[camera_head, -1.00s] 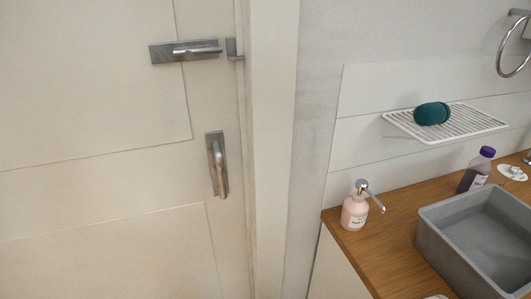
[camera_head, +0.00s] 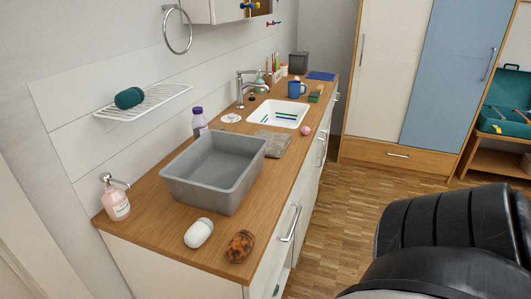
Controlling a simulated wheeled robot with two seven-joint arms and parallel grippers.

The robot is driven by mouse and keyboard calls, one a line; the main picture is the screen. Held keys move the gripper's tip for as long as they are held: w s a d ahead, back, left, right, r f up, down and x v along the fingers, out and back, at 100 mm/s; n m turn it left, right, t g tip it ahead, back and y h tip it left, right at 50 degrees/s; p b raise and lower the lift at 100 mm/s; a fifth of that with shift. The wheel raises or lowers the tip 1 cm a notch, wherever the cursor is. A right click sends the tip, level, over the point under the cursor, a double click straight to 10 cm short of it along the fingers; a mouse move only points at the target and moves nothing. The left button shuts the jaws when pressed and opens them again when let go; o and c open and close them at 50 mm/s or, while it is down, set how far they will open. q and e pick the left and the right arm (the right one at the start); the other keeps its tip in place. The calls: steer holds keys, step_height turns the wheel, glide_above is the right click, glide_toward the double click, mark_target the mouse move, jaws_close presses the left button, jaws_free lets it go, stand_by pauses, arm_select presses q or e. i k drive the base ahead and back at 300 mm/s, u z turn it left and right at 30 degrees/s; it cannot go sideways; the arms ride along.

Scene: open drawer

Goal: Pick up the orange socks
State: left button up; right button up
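A rolled orange sock bundle with dark mottling (camera_head: 240,246) lies on the wooden counter (camera_head: 145,212), near its front corner. A white rolled bundle (camera_head: 198,233) lies just to its left, a small gap apart. Neither of my grippers shows in the head view, so their state and place cannot be seen. Nothing is touching the orange bundle.
A grey basin (camera_head: 210,195) stands behind the bundles. A pink soap bottle (camera_head: 115,203) is at the left. A white sink (camera_head: 278,115) is further back. Wood floor (camera_head: 345,215) lies between.

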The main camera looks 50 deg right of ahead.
mark_target(238, 248)
steer(key=z, duration=2.9)
steer(key=k, duration=0.75)
steer(key=u, duration=1.1)
steer(key=i, duration=0.9)
steer(key=z, duration=0.1)
